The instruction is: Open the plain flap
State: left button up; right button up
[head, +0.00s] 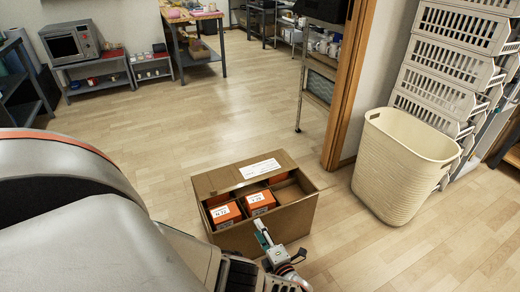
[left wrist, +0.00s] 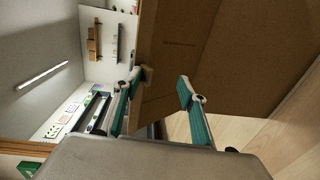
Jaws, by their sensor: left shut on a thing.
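An open cardboard box (head: 228,240) stands on the floor in the head view. Its far flap bears a white label (head: 260,168). The plain flap (head: 290,218) is on the near side and seems to hang down along the front; its exact angle is hard to tell. My left gripper (head: 262,235) is at this near side, shut on the plain flap. In the left wrist view the teal fingers (left wrist: 163,80) are on either side of brown cardboard (left wrist: 190,35), which fills the upper right. My right gripper is not in view.
Orange-and-white cartons (head: 226,214) are inside the box, with an empty compartment at its right. A cream basket (head: 400,165) and a wooden door post (head: 348,90) stand to the right. The floor (head: 190,120) behind the box is clear.

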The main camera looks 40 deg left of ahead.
pick_arm(q)
jog(key=shift+s+a+f, duration=0.25)
jog(key=shift+s+f, duration=0.05)
jog(key=shift+f, duration=0.15)
jog(key=v, duration=0.7)
jog(key=shift+w+d+r, duration=0.2)
jog(key=shift+d+r, duration=0.25)
jog(key=shift+d, duration=0.1)
